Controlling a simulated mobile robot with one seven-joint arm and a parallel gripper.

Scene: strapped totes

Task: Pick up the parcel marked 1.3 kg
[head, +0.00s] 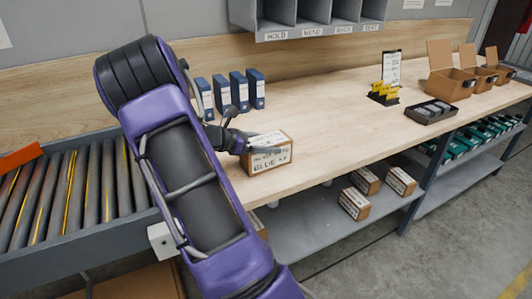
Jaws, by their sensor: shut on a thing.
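A brown cardboard parcel (270,166) with a white label is at the bench's front edge, right of my arm. The dark print on its label is too small to read, so I cannot tell its marked weight. My gripper (264,150) reaches in from the left and is shut on this parcel at its top. The parcel looks upright; I cannot tell whether its base touches the bench. Three more labelled parcels, one of them here (354,204), stand on the grey lower shelf; their weights cannot be read either.
The wooden bench (330,120) is mostly clear right of the parcel. Blue binders (239,92) stand behind my gripper. A black tray (432,111), a yellow card stand (384,93) and open boxes (447,86) are farther right. A roller conveyor (60,200) is left.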

